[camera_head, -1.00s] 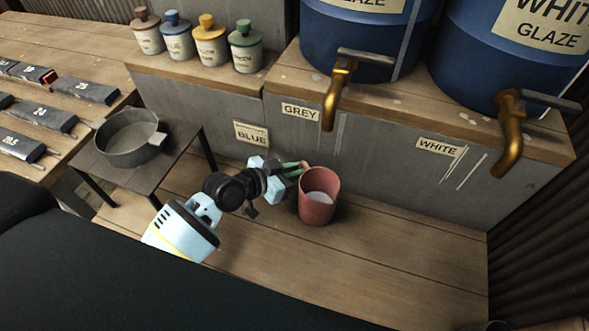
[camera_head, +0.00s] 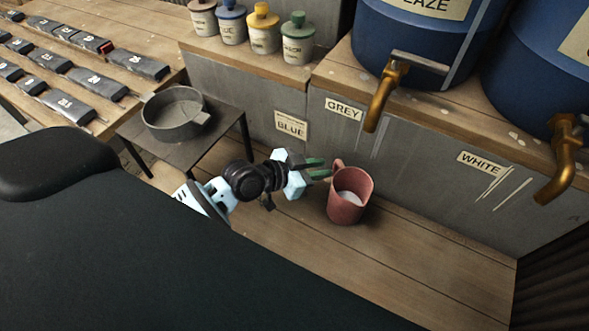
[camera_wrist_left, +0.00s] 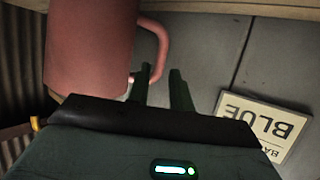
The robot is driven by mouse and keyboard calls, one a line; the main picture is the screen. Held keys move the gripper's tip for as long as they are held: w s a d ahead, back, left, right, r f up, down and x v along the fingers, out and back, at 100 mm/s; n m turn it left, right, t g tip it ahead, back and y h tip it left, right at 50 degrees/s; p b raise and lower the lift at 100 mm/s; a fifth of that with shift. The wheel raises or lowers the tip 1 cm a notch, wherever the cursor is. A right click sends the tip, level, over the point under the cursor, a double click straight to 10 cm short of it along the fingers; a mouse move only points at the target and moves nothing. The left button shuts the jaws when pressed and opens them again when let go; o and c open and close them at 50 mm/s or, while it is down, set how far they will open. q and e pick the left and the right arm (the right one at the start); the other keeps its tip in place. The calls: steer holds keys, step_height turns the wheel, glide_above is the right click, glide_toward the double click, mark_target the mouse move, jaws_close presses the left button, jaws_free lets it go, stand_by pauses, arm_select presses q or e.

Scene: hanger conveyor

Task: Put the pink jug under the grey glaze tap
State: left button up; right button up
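The pink jug (camera_head: 349,207) stands upright on the low wooden boards, below and slightly left of the grey glaze tap (camera_head: 383,97) in the head view. A pale patch shows inside it. I cannot tell whether its mouth is directly under the spout. My left gripper (camera_head: 327,168) is beside the jug's handle, on its left. In the left wrist view, the jug (camera_wrist_left: 88,48) is at the upper left and its handle faces the fingers. The left fingers (camera_wrist_left: 160,72) are apart, with their tips close to the handle; contact is unclear. My right gripper is not in view.
The white glaze tap (camera_head: 562,160) is at the right. The grey ledge wall (camera_head: 415,170) stands behind the jug. A dark pan (camera_head: 174,118) sits on a small table (camera_head: 140,130) at the left. Bare boards lie in front and to the right.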

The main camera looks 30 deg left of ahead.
arm_select(q)
steer(key=v, duration=0.9)
